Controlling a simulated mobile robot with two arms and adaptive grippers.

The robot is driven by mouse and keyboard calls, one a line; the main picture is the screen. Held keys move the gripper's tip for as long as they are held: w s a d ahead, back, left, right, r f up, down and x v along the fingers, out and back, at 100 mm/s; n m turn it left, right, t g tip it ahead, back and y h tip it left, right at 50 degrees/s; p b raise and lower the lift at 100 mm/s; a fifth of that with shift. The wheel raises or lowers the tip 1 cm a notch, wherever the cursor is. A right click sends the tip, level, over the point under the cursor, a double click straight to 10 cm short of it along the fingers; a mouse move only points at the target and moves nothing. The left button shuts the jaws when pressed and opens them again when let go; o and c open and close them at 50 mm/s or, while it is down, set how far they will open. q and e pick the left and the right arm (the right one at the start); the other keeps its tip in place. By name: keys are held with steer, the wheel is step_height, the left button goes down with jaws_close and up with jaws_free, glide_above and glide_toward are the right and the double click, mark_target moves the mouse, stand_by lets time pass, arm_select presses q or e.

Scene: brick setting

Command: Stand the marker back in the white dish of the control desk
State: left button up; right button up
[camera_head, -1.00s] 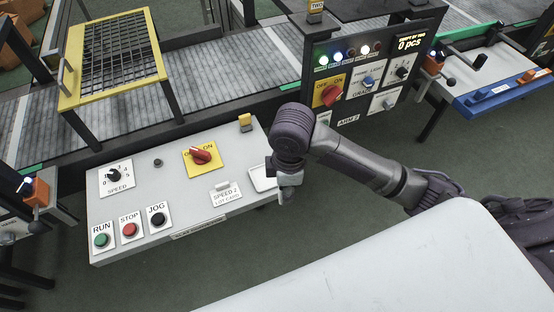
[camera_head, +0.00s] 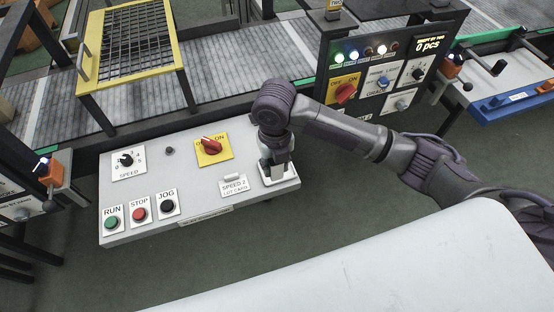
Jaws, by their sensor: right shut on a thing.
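The control desk (camera_head: 190,190) is a light grey panel in the middle left of the head view. Its white dish (camera_head: 291,178) is at the desk's right end. My right gripper (camera_head: 275,166) points down over the dish and covers much of it. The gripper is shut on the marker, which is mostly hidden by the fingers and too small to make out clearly. I cannot tell whether the marker touches the dish floor. My left gripper is not in view.
The desk carries a red rotary switch (camera_head: 211,145), a speed knob (camera_head: 127,159), a lot card holder (camera_head: 234,185) and several push buttons along the front. A taller panel (camera_head: 385,75) stands behind right. A conveyor (camera_head: 225,60) runs behind. A large white surface (camera_head: 400,265) fills the lower right.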

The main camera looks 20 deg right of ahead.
steer(key=w+d+f, duration=0.1)
steer(key=w+f, duration=0.1)
steer(key=w+f+p, duration=0.1)
steer(key=w+f, duration=0.1)
steer(key=f, duration=0.1)
steer(key=w+d+f+p, duration=0.1)
steer(key=w+f, duration=0.1)
steer(key=f, duration=0.1)
steer(key=shift+w+d, duration=0.3)
steer(key=shift+w, duration=0.05)
steer(key=shift+f, duration=0.15)
steer(key=o, duration=0.9)
steer(key=shift+f, duration=0.15)
steer(key=shift+r, duration=0.25)
step_height(320, 180, up, 12)
steer(key=shift+f+b, duration=0.1)
steer(key=shift+b, duration=0.75)
